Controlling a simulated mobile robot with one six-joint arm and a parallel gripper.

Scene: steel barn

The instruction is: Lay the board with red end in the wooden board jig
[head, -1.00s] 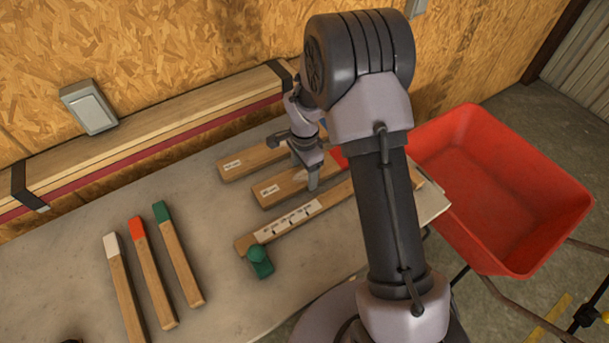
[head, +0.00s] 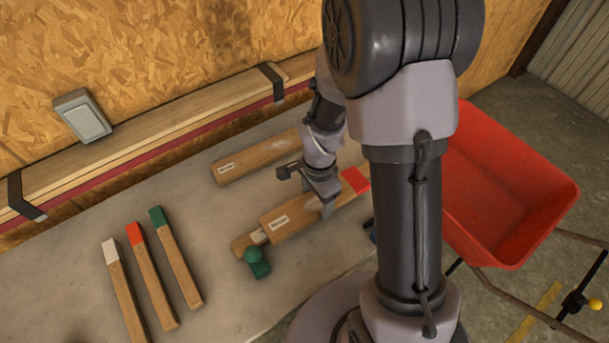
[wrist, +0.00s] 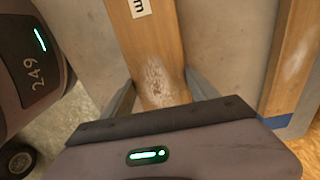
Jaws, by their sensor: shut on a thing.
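The board with red end (head: 290,213) is in my gripper (head: 327,203). Its red end (head: 355,180) points right and away, and its white label is on the left part. The board lies roughly parallel to the wooden board jig (head: 243,243) and covers most of it; only the jig's left end and green knob (head: 254,256) show clearly. I cannot tell whether the board touches the jig. In the wrist view my gripper (wrist: 160,92) has its fingers on both sides of the board (wrist: 150,50), at a pale worn patch; the red end is hidden there.
Another labelled board (head: 255,158) lies farther back; its blue end (wrist: 277,121) shows in the wrist view. Sticks with white (head: 109,245), red (head: 135,234) and green (head: 158,216) ends lie left. Strapped planks (head: 150,135) line the wall. A red wheelbarrow (head: 500,200) stands right.

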